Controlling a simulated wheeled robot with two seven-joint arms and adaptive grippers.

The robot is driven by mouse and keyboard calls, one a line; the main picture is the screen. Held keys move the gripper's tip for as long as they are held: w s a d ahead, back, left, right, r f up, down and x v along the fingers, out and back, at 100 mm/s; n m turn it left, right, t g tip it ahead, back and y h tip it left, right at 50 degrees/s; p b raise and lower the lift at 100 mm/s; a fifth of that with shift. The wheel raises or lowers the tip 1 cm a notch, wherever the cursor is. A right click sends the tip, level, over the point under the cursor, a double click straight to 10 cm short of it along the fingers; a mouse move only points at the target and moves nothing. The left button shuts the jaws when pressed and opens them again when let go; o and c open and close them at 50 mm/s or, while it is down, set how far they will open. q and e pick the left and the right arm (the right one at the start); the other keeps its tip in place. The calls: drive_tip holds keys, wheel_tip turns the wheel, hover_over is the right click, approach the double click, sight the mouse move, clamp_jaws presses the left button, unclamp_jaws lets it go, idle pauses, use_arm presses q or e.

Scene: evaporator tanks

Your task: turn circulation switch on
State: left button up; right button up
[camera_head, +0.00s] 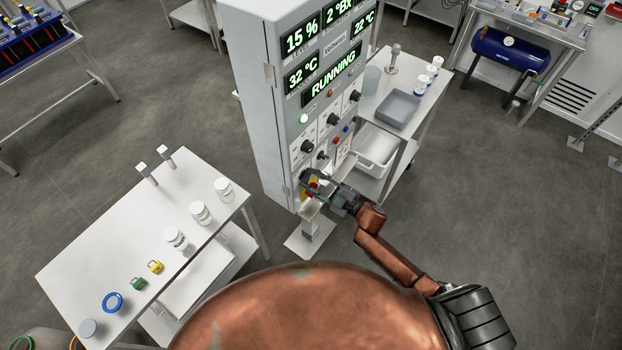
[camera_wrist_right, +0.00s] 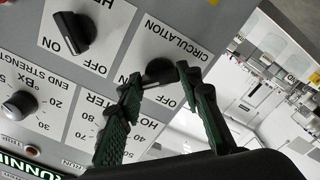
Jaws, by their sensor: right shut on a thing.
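The circulation switch (camera_wrist_right: 158,70) is a black rotary knob on a white plate marked CIRCULATION, with OFF legible beside it in the right wrist view. The two green fingers of my right gripper (camera_wrist_right: 160,76) are shut on the knob, one on each side. The fingers hide part of the plate, and I cannot tell which mark the knob points to. In the head view my right gripper (camera_head: 309,183) is at the low front of the control cabinet (camera_head: 256,100) and covers the switch there. My left gripper is not in view.
Another black switch (camera_wrist_right: 72,32) and a dial (camera_wrist_right: 20,104) sit close by on the panel. A red and yellow button (camera_head: 312,188) shows at the gripper. A white table (camera_head: 130,235) with jars and padlocks stands at left; a cart (camera_head: 420,95) stands beside the cabinet.

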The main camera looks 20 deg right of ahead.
idle(0.4)
drive_tip(key=o, duration=1.2)
drive_tip(key=shift+c, duration=0.2)
drive_tip(key=v, duration=1.2)
drive_tip(key=shift+d+f, duration=0.1)
